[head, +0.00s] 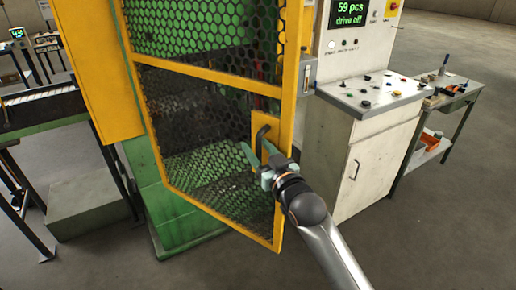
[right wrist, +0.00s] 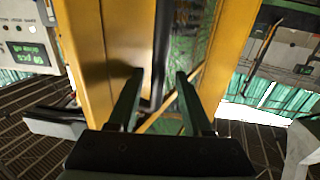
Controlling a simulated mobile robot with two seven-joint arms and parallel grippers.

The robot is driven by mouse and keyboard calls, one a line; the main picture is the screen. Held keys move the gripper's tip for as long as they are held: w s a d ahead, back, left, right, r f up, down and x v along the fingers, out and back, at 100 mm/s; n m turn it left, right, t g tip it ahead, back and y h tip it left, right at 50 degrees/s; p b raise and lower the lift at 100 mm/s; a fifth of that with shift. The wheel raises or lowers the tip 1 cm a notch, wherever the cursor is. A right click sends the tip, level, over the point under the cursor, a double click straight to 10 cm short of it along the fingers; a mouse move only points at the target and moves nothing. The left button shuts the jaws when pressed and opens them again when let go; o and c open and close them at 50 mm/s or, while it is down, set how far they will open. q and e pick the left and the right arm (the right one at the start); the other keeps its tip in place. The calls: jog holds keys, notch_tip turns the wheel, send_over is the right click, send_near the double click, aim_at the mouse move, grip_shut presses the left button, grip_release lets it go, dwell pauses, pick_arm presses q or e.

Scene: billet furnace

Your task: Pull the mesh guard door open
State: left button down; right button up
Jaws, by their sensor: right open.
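The mesh guard door (head: 205,78) has a yellow frame and dark hexagonal mesh. In the head view it stands angled out from the green machine, its lower right corner towards me. A black bar handle (head: 261,136) sits on a yellow plate near its right edge. My right gripper (head: 256,152) is at the handle, with its fingers apart. In the right wrist view the dark handle bar (right wrist: 162,50) runs between the two open fingers (right wrist: 158,75); whether either finger touches it I cannot tell. My left gripper is not in view.
A control cabinet (head: 345,165) with a sloped button panel stands close to the right of the door. A side table (head: 458,95) with tools is further right. A yellow panel (head: 95,65) and a conveyor (head: 40,105) are at left. The floor at lower right is clear.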

jog(key=b+v, duration=0.1)
jog(key=v, duration=1.1)
jog(key=shift+s+d, duration=0.15)
jog(key=shift+s, duration=0.05)
